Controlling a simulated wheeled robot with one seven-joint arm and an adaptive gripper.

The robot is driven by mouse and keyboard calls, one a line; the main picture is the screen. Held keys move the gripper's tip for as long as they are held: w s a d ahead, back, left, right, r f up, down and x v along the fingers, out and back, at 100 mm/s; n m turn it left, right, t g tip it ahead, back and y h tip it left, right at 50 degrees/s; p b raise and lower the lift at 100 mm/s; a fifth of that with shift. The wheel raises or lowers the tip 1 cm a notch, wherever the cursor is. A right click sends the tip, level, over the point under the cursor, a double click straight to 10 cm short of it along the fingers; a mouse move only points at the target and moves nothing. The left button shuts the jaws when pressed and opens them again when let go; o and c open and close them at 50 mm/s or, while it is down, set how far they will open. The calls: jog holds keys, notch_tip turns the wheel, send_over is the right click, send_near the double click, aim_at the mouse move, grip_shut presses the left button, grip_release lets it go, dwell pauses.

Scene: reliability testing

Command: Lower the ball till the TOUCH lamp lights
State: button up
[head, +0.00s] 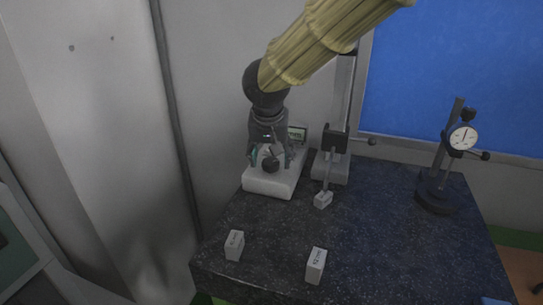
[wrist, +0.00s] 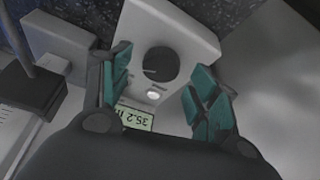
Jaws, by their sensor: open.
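A white control box (head: 268,187) stands at the table's back left, with a dark round knob (head: 270,165) on it. In the wrist view the knob (wrist: 160,64) sits between the two teal fingers of my open gripper (wrist: 161,76); neither finger visibly touches it. In the head view my gripper (head: 270,156) points down over the box. A small pale round lamp (wrist: 153,95) is beside the knob; its label is too small to read. A display (wrist: 133,119) shows about 35.2, upside down. A stand (head: 335,139) holds a thin rod (head: 327,180) above a grey block (head: 323,200); the ball is too small to make out.
Two labelled blocks stand near the front of the dark stone table (head: 380,230), one left (head: 234,245) and one right (head: 316,266). A dial gauge on a black stand (head: 437,195) is at the right. The table's middle is clear. The stand is close right of the box.

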jog(key=shift+x, duration=1.05)
jog(key=shift+r, duration=0.1)
jog(key=c, duration=1)
jog(key=shift+n, duration=0.3)
